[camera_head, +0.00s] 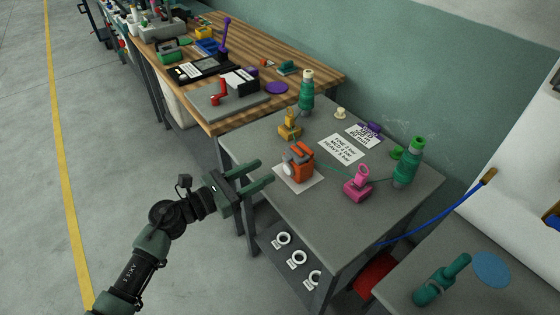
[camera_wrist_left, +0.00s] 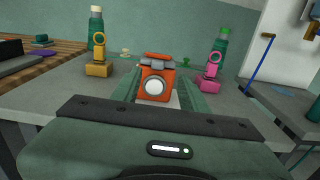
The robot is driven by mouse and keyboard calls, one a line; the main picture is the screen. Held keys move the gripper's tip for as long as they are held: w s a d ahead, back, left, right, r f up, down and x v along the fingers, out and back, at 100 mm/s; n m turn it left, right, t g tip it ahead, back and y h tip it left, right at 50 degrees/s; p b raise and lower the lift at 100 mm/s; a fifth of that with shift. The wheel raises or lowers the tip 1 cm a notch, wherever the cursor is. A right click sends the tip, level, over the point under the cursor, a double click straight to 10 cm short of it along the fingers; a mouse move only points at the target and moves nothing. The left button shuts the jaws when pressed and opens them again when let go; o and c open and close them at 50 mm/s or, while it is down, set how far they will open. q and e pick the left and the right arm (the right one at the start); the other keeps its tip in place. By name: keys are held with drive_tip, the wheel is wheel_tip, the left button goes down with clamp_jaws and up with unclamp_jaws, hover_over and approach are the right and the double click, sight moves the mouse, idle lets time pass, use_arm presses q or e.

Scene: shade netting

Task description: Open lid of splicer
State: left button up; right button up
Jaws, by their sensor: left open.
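The splicer (camera_head: 300,165) appears to be the small orange-red device on a white sheet (camera_head: 311,184) near the front left edge of the grey table. In the left wrist view the splicer (camera_wrist_left: 156,84) shows a round white disc on its front and a darker, bar-like piece on top. I cannot tell the lid's state for certain. My left gripper (camera_head: 265,172) is open and empty, to the left of the splicer and apart from it, pointing at it. In the left wrist view its fingers flank the splicer's image. My right gripper is out of view.
A yellow clamp (camera_head: 289,126) and a pink clamp (camera_head: 358,186) stand either side of the splicer. Green thread cones (camera_head: 306,92) (camera_head: 407,163) stand behind. A printed card (camera_head: 341,150) lies flat. A wooden bench (camera_head: 235,75) adjoins at the back left.

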sight(284, 159)
use_arm(q)
drive_tip(key=p+x, duration=0.1)
drive_tip(key=x, duration=0.6)
drive_tip(key=shift+w+a+f, duration=0.1)
drive_tip(key=shift+w, duration=0.05)
clamp_jaws()
